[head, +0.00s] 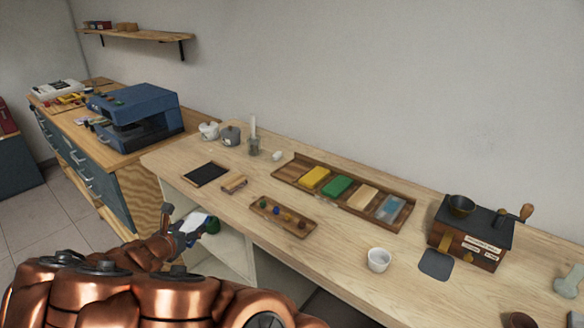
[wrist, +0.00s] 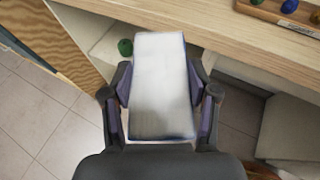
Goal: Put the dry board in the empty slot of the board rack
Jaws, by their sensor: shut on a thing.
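My gripper (wrist: 160,100) is shut on a flat white board with blue edges (wrist: 160,75), gripped by its two long sides. In the head view my gripper (head: 184,232) holds the board (head: 196,221) in front of the bench, below the top's front edge. I cannot tell from its look whether it is dry. A long wooden tray with compartments (head: 333,199) lies at the back of the bench, holding yellow, green, tan and blue pieces; its leftmost compartment looks bare. A small slatted wooden piece (head: 234,184) lies left of it. I cannot tell which is the board rack.
The bench top (head: 330,253) carries a black mat (head: 206,174), a small tray of coloured balls (head: 283,217), a white cup (head: 378,260) and a wooden grinder box (head: 469,234). A green round thing (wrist: 125,47) sits on the open shelf below. A blue machine (head: 137,115) stands at the left.

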